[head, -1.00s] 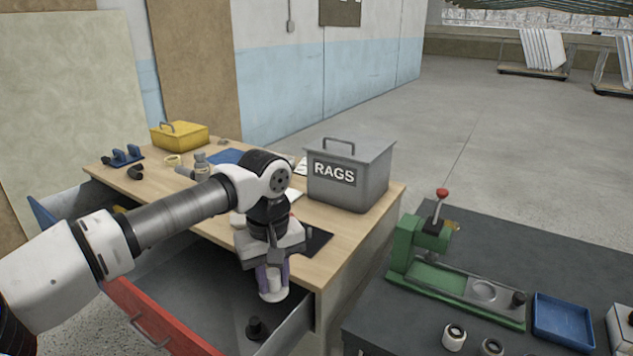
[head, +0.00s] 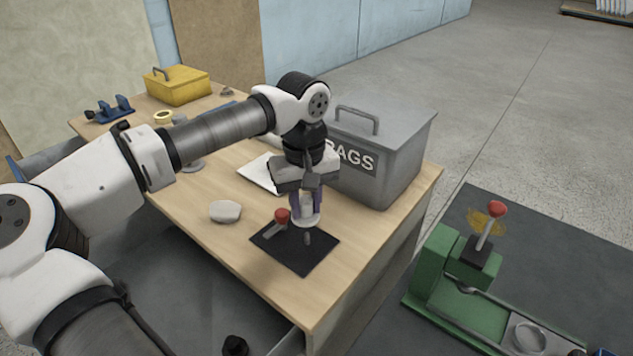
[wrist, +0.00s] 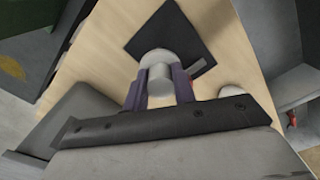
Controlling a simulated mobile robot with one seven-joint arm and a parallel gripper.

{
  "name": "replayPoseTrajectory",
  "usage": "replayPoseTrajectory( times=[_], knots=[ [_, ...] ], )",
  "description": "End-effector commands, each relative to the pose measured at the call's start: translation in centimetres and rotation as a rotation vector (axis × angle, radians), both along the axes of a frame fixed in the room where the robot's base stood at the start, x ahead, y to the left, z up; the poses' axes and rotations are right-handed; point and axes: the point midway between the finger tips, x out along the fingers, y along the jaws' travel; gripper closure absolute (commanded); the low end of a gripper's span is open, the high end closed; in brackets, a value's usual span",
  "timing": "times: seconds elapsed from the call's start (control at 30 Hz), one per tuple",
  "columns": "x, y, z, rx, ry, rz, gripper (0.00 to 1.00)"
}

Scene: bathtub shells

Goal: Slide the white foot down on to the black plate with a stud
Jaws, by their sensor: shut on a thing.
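My gripper (head: 306,208) points down and is shut on the white foot (head: 305,217), with its purple fingers on either side. In the wrist view the foot (wrist: 157,65) is a white cylinder with a wider round end, between the fingers (wrist: 161,88). The black plate (head: 292,256) lies flat on the wooden table, and its short grey stud (head: 307,239) stands up just below the foot. The foot appears to be above the stud; I cannot tell how exactly they line up. In the wrist view the foot covers the stud, and part of the plate (wrist: 180,30) shows beyond it.
A white rounded block (head: 225,211) lies left on the table (head: 215,245). The grey RAGS box (head: 395,160) stands close behind right.

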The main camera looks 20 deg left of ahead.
Motion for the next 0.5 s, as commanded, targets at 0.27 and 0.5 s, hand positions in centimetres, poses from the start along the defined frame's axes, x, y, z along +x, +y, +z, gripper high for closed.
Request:
replayPoseTrajectory(
  times=[0.27,0.5],
  knots=[
    [0.0,0.0,-0.6,0.000,0.000,0.000,0.97],
    [0.0,0.0,-2.5,-0.001,-0.001,0.000,0.97]
  ],
)
